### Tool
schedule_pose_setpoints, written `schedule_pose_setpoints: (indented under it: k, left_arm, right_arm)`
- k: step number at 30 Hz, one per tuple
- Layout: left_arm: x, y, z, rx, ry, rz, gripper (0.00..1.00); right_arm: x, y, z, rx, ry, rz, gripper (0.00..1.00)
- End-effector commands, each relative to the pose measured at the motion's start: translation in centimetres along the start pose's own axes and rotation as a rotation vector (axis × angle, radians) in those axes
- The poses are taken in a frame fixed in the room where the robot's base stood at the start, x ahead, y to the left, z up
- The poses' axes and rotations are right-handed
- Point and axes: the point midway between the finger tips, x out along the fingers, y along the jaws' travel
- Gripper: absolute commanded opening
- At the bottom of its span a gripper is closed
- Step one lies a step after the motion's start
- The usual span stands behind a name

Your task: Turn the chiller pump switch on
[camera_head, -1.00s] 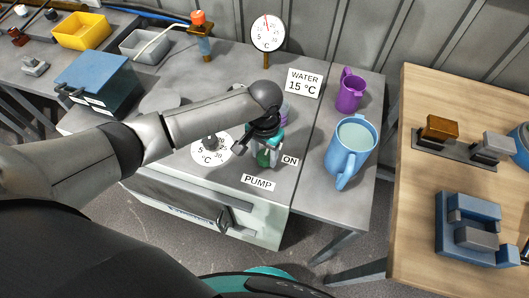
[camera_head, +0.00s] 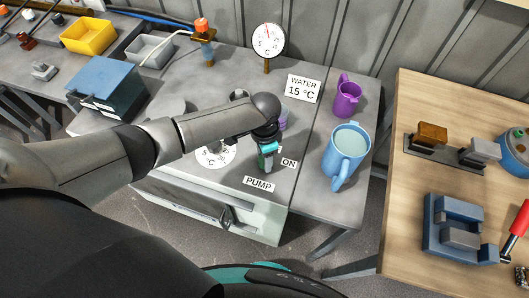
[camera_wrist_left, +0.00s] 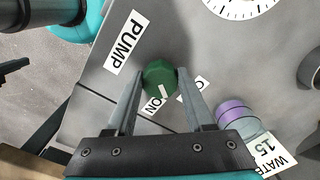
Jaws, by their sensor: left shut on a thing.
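The pump switch is a round green knob (camera_wrist_left: 158,77) with a white pointer line, on the grey bench top; a sliver of it shows in the head view (camera_head: 262,162). My left gripper (camera_wrist_left: 159,73) has one finger on each side of the knob and is shut on it. In the wrist view the pointer lies close to the ON label (camera_wrist_left: 153,107). Another label, starting with O, is partly hidden by a finger. The PUMP label (camera_head: 258,184) lies in front of the knob. In the head view my left gripper (camera_head: 267,153) hides most of the knob.
A dial marked °C (camera_head: 216,155) lies left of the knob. A blue mug (camera_head: 344,158) and a purple mug (camera_head: 347,98) stand to the right. A WATER 15 °C sign (camera_head: 302,88) and a round gauge (camera_head: 268,40) stand behind.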

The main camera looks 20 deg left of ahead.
Motion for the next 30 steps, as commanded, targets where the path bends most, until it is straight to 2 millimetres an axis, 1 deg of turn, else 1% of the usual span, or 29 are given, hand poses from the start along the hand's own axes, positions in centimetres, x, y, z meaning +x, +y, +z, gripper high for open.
schedule_pose_setpoints:
  k: [1,6,15,22,30]
  left_arm:
    - [-0.3,0.0,-0.1,0.045,0.001,-0.001,0.0]
    - [-0.2,-0.1,-0.1,0.19,0.001,-0.001,0.0]
    - [-0.1,-0.2,-0.1,0.378,0.002,-0.001,0.0]
    - [-0.1,-0.2,-0.1,0.45,0.002,-0.001,0.0]
    - [-0.1,-0.2,-0.2,0.472,0.003,-0.001,0.0]
  right_arm:
    - [-0.5,0.0,-0.1,0.0,0.0,0.0,0.0]
    - [-1.0,0.0,-0.1,0.0,0.0,0.0,0.0]
    - [-1.5,0.0,-0.1,0.0,0.0,0.0,0.0]
    - [-1.6,0.0,-0.2,0.0,0.0,-0.001,0.0]
    - [-1.7,0.0,-0.2,0.0,0.0,-0.001,0.0]
